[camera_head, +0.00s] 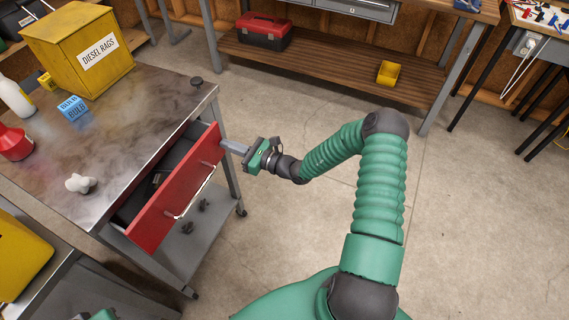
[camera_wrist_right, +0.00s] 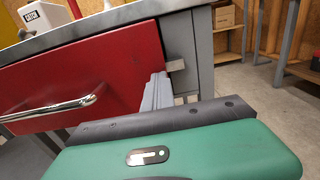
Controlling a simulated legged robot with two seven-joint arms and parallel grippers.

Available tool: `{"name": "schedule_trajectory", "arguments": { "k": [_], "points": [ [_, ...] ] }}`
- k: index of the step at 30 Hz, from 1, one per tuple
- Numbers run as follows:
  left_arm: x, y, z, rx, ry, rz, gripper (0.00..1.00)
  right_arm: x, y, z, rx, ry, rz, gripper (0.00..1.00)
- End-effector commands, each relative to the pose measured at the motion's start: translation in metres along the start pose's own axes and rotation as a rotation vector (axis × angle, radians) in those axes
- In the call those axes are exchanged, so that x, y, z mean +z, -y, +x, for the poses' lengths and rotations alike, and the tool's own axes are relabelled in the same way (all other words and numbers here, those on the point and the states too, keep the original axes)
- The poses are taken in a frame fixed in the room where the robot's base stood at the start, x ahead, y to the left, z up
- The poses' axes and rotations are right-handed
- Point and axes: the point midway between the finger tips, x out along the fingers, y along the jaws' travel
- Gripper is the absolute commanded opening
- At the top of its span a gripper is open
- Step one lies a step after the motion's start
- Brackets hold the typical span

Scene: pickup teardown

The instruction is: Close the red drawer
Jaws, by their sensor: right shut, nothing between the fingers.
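The red drawer (camera_head: 178,190) stands open, pulled out from the metal work cart (camera_head: 140,115), with its dark inside showing. It has a silver bar handle (camera_head: 190,196) on its front. My right gripper (camera_head: 228,146) is shut and empty at the drawer front's far upper corner, at or very near the red face. In the right wrist view, the drawer front (camera_wrist_right: 90,75) and handle (camera_wrist_right: 50,108) fill the left side, and the fingers (camera_wrist_right: 158,92) point at the front's right end. I cannot tell if they touch it.
On the cart top are a yellow diesel rags box (camera_head: 85,50), a blue block (camera_head: 72,108), a white crumpled item (camera_head: 80,183) and a red container (camera_head: 14,143). A bench shelf (camera_head: 330,65) with a red toolbox (camera_head: 264,32) is behind. The floor to the right is clear.

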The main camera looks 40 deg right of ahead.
Motion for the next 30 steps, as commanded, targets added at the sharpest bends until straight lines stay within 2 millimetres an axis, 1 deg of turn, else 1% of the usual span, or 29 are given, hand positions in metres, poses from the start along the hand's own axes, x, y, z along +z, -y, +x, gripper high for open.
{"name": "schedule_trajectory", "arguments": {
  "k": [1,6,9,12,19,30],
  "points": [
    [0.000,0.000,0.000,0.000,0.000,0.000,0.34,0.000,-0.001,0.013,0.002,0.002,0.000,0.00],
    [0.000,0.000,0.000,0.000,0.000,0.000,0.34,-0.001,-0.001,0.045,0.002,0.000,-0.001,0.00],
    [0.000,0.000,0.001,0.000,0.000,0.000,0.34,0.000,-0.001,0.059,0.001,0.000,-0.001,0.00],
    [0.000,0.000,0.001,0.000,0.000,0.000,0.34,0.000,-0.001,0.068,0.000,0.001,0.000,0.00],
    [0.000,0.000,0.001,0.000,0.000,0.000,0.34,0.000,0.000,0.078,0.000,0.000,-0.001,0.00],
    [0.000,0.000,0.001,0.000,0.000,0.000,0.34,0.004,-0.001,0.080,0.000,0.006,-0.003,0.00]
  ]
}}
